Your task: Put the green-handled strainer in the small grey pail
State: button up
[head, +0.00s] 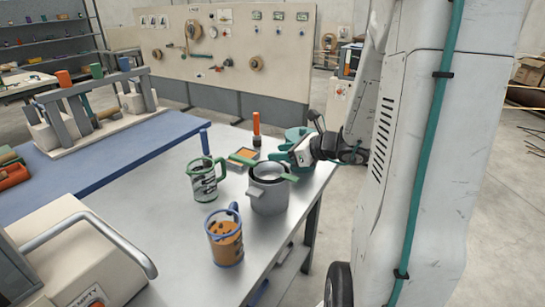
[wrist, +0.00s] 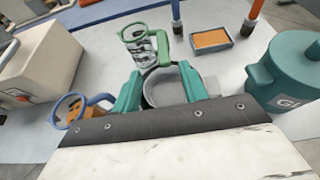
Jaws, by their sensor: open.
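The green-handled strainer (head: 204,186) stands upright on the grey table, left of the small grey pail (head: 268,196), with dark markings on its side. In the wrist view the strainer (wrist: 148,48) is beyond my fingertips, its green handle toward the right. My gripper (head: 264,169) is open and empty, its teal fingers spread over the pail's rim. In the wrist view the pail (wrist: 165,92) shows between the fingers of my gripper (wrist: 160,72). Whether the fingers touch the pail is unclear. The gripper's dark edge hides the near part of the pail.
A blue-handled strainer (head: 226,246) with orange contents stands in front of the pail. An orange-filled tray (head: 243,154), upright orange-handled (head: 256,126) and blue-handled tools (head: 205,142) stand behind. A teal pot (wrist: 285,75) is at right.

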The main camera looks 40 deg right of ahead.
jog(key=s+a+r+n+g+y, duration=0.25)
jog(key=s+a+n+g, duration=0.2)
jog(key=a+n, duration=0.5)
jog(key=s+a+r+n+g+y, duration=0.1)
jog(key=s+a+r+n+g, duration=0.3)
jog(key=a+n, duration=0.55)
jog(key=s+r+n+g+h, duration=0.2)
jog(key=s+n+h, duration=0.6)
jog(key=s+n, duration=0.4)
jog(key=shift+s+n+g, duration=0.35)
jog(key=shift+s+n, duration=0.05)
jog(key=shift+s, duration=0.6)
